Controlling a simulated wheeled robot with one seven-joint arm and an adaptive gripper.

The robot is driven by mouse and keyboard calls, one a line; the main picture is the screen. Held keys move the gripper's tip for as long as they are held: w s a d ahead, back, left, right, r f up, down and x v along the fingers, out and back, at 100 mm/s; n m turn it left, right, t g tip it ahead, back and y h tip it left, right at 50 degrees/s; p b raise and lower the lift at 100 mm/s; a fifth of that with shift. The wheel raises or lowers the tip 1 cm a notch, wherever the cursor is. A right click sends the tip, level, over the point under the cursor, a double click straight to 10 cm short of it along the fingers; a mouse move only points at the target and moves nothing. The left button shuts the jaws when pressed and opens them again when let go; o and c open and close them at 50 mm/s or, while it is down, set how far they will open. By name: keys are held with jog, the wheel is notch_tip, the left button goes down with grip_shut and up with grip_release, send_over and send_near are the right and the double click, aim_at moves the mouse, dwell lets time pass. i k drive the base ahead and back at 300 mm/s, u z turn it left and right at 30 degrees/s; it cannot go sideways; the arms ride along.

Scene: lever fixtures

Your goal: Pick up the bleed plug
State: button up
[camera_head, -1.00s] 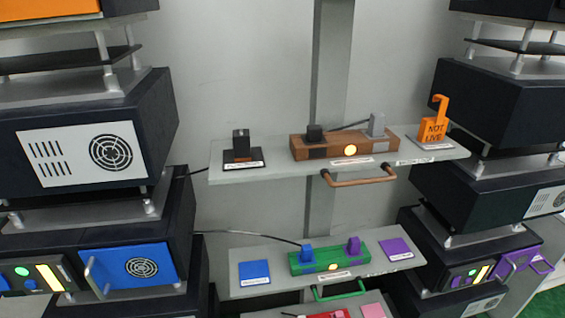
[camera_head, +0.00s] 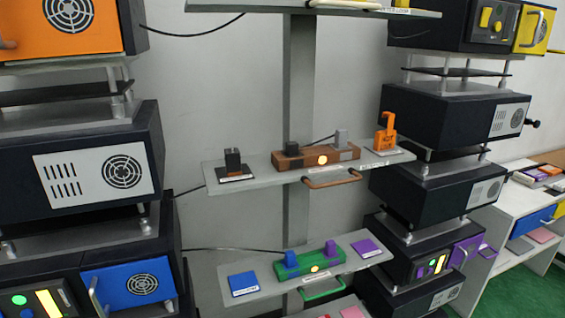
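I cannot tell from the labels which piece is the bleed plug. On the middle shelf, a black plug (camera_head: 233,161) stands upright on a dark base at the left. A brown block (camera_head: 316,160) with a lit round lamp holds a black plug (camera_head: 292,149) and a grey plug (camera_head: 341,138). An orange hooked tag (camera_head: 386,133) stands at the shelf's right end. On the lower shelf, a green block (camera_head: 310,263) holds a blue plug (camera_head: 291,258) and a purple plug (camera_head: 330,248). My gripper is not in view.
Dark equipment cabinets flank the shelves at left (camera_head: 90,165) and right (camera_head: 440,125). A brown handle (camera_head: 333,181) and a green handle (camera_head: 323,293) project below the shelf fronts. An upper shelf (camera_head: 270,8) overhangs. A white bench (camera_head: 515,215) stands at far right.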

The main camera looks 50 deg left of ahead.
aim_at(232, 155)
jog(key=z, duration=1.55)
jog(key=i, duration=1)
jog(key=u, duration=3.2)
